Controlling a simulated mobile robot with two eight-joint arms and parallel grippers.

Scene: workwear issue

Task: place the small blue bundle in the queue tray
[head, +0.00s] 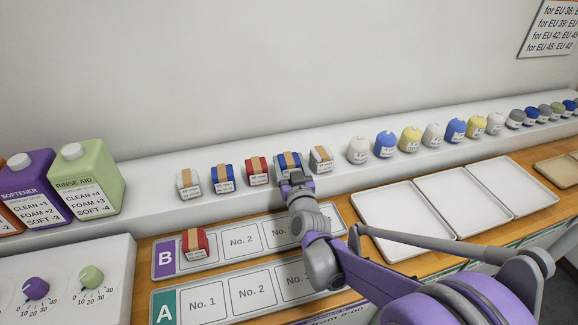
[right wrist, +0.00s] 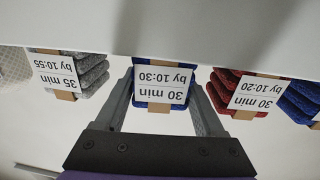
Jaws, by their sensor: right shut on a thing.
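A blue bundle with a tan band and white label (head: 289,162) is on the white shelf, at my right gripper (head: 292,183). In the right wrist view the two fingers stand on either side of this blue bundle (right wrist: 163,76), labelled "30 min by 10:30", and are shut on it. Another blue bundle (head: 223,179) stands further left. A purple tray marked B (head: 165,258) lies in front of the shelf, with a red bundle (head: 195,244) at its left end. A teal tray marked A (head: 163,308) lies nearer, with its visible slots empty. My left gripper is not in view.
A red bundle (head: 258,171) and a grey bundle (head: 320,158) flank the held one closely. Another grey bundle (head: 188,183) is at the left end. Empty white trays (head: 400,210) lie at right. My right arm hides part of tray B.

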